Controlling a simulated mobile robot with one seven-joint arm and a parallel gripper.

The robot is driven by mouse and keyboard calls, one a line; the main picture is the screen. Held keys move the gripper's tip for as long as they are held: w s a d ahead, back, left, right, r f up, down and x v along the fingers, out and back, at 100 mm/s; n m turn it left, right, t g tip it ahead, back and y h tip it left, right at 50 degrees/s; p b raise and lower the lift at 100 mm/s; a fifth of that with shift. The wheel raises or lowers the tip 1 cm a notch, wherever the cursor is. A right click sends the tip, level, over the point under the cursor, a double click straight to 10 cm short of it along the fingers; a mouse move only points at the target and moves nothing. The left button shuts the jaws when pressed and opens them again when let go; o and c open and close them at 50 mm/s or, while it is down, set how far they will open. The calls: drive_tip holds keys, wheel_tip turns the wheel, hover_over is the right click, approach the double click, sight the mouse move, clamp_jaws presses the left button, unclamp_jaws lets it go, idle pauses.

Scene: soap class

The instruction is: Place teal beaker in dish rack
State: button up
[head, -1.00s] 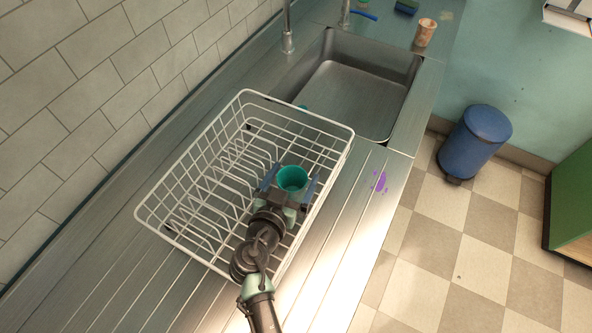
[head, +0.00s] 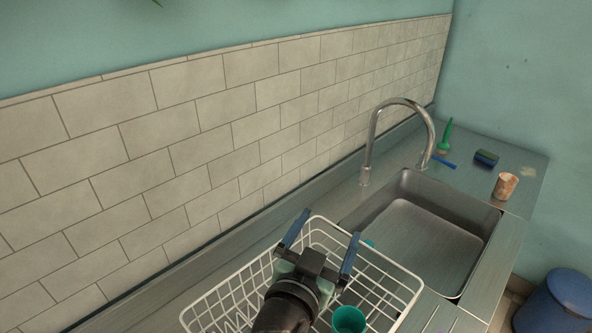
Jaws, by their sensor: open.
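The teal beaker (head: 348,320) is inside the white wire dish rack (head: 416,298), near its right side and at the bottom of the picture. Its open top faces up; its lower part is cut off by the frame. My gripper (head: 321,240) is open and empty above the rack, to the upper left of the beaker and apart from it. Its two blue fingers are spread wide. The near part of the rack is out of the picture.
A metal sink (head: 425,235) with a tall curved faucet (head: 372,140) lies beyond the rack. An orange-white cup (head: 506,186), a sponge (head: 486,158) and a green brush (head: 445,137) stand behind it. A tiled wall (head: 230,125) runs along the left. A blue bin (head: 560,303) is at lower right.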

wheel_tip(320, 180, up, 15)
drive_tip(key=a+n+t+y, duration=0.1)
drive_tip(key=a+t, duration=0.1)
drive_tip(key=t, duration=0.2)
drive_tip(key=s+a+r+n+t+y, duration=0.1)
drive_tip(key=s+r+n+t+y, duration=0.1)
drive_tip(key=s+r, duration=0.3)
drive_tip(key=s+a+r+n+t+y, duration=0.1)
drive_tip(key=s+r, duration=0.4)
drive_tip(key=r, duration=0.7)
drive_tip(key=s+a+r+n+t+y, duration=0.1)
drive_tip(key=s+r+t, duration=0.3)
drive_tip(key=r, duration=0.4)
drive_tip(key=shift+s+a+r+n+t+y, duration=0.2)
drive_tip(key=shift+s+n+t+y, duration=0.3)
drive_tip(key=shift+n+y, duration=0.35)
